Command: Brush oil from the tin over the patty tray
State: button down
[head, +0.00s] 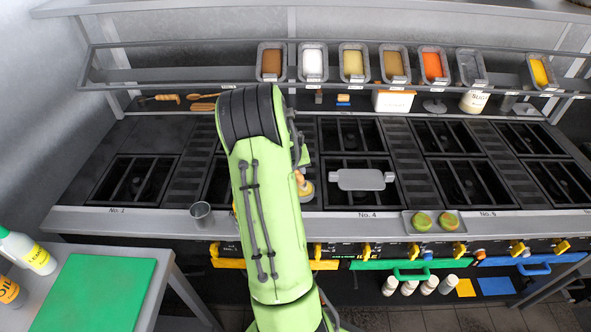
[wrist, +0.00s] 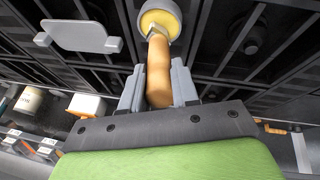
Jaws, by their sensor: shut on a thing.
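My gripper (wrist: 158,88) is shut on the wooden handle of a brush (wrist: 159,62). In the head view the brush (head: 304,184) shows just right of my arm, above the burners, and my fingers are mostly hidden by the arm. A small metal tin (head: 201,212) stands on the front ledge, left of my arm. The patty tray (head: 408,225) sits on the front ledge at the right, with two greenish-brown patties (head: 435,221) on it.
A grey flat plate with side handles (head: 362,179) lies over the burner grates near No. 4. A rail with several food containers (head: 353,64) runs along the back. A green board (head: 100,292) and bottles (head: 27,252) are on the left side table.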

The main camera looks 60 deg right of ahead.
dwell(0.5)
jog(key=shift+r+p, duration=2.15)
jog(key=shift+r, duration=1.45)
jog(key=shift+f, duration=0.1)
